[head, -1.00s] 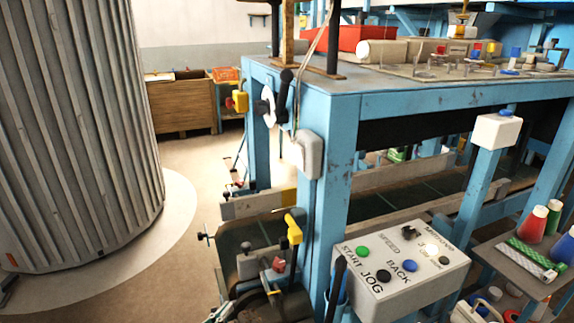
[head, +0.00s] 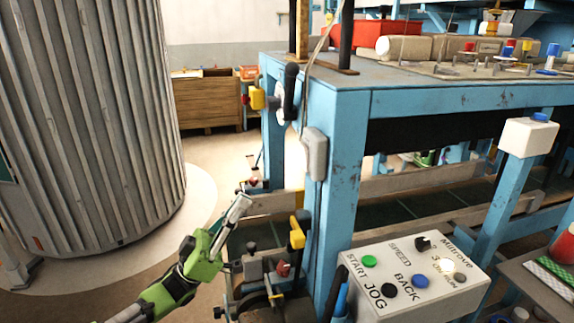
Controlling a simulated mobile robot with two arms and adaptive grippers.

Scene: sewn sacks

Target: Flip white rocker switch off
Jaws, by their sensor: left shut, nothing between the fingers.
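My left gripper (head: 238,208) reaches in from the lower left on a green and black wrist. Its pale grey fingers are shut, empty and point up and right. A small white-grey box (head: 314,153) with a cord is fixed to the front blue leg of the machine table, up and right of my gripper and apart from it. I cannot tell whether this box is the white rocker switch or which way a rocker is set. My right gripper is not in view.
A white control panel (head: 412,285) with several buttons stands at lower right. The blue machine table (head: 345,110) fills the right side. A yellow-handled part (head: 297,232) stands close right of my gripper. A large grey ribbed cylinder (head: 85,120) is at left, with open floor between.

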